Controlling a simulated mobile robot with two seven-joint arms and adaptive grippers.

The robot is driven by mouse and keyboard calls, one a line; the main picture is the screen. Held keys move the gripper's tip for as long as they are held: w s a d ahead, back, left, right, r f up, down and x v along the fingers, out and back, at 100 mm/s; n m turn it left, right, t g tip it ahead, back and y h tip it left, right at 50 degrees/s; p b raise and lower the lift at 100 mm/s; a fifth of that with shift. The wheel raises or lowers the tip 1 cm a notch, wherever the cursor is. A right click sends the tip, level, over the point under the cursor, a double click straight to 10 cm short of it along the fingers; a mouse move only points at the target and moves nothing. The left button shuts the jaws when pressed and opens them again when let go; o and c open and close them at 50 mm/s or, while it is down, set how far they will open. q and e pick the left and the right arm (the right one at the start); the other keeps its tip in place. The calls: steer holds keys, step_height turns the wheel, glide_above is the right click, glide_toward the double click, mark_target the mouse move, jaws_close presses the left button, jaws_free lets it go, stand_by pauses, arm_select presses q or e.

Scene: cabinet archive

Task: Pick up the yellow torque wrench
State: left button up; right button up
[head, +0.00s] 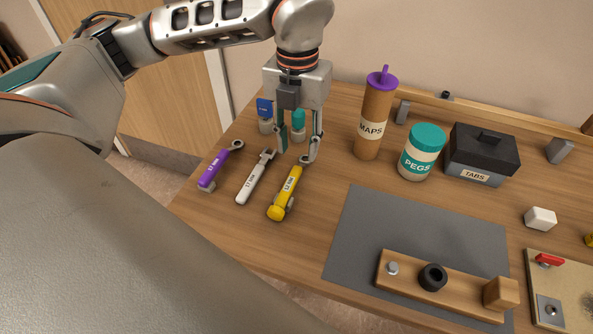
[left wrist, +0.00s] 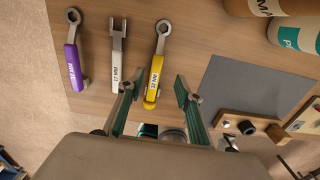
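The yellow torque wrench (head: 287,190) lies on the wooden table, its metal ring head toward the back and its yellow handle toward the front edge. In the left wrist view the yellow torque wrench (left wrist: 154,80) shows between the lines of the two fingers, nearer the left finger. My left gripper (head: 299,150) points down over the table by the wrench's head end; its fingers (left wrist: 157,90) are apart with nothing held between them. The exact height above the wrench is hard to tell. My right gripper is not in view.
A white wrench (head: 250,185) and a purple wrench (head: 214,172) lie to the left. Small bottles (head: 298,130) stand behind the gripper. The MAPS tube (head: 372,140), PEGS jar (head: 419,165) and TABS box (head: 480,160) stand right. A grey mat (head: 370,230) bears a wooden block fixture (head: 408,280).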

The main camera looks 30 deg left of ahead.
mark_target(296, 169)
arm_select(q)
steer(key=shift+a+f, duration=0.2)
step_height(296, 169, down, 2)
steer(key=shift+f, duration=0.2)
step_height(296, 169, down, 5)
steer(key=shift+w+a+r+p, duration=0.1)
steer(key=shift+p, duration=0.25)
steer(key=shift+c, duration=0.4)
jaws_close()
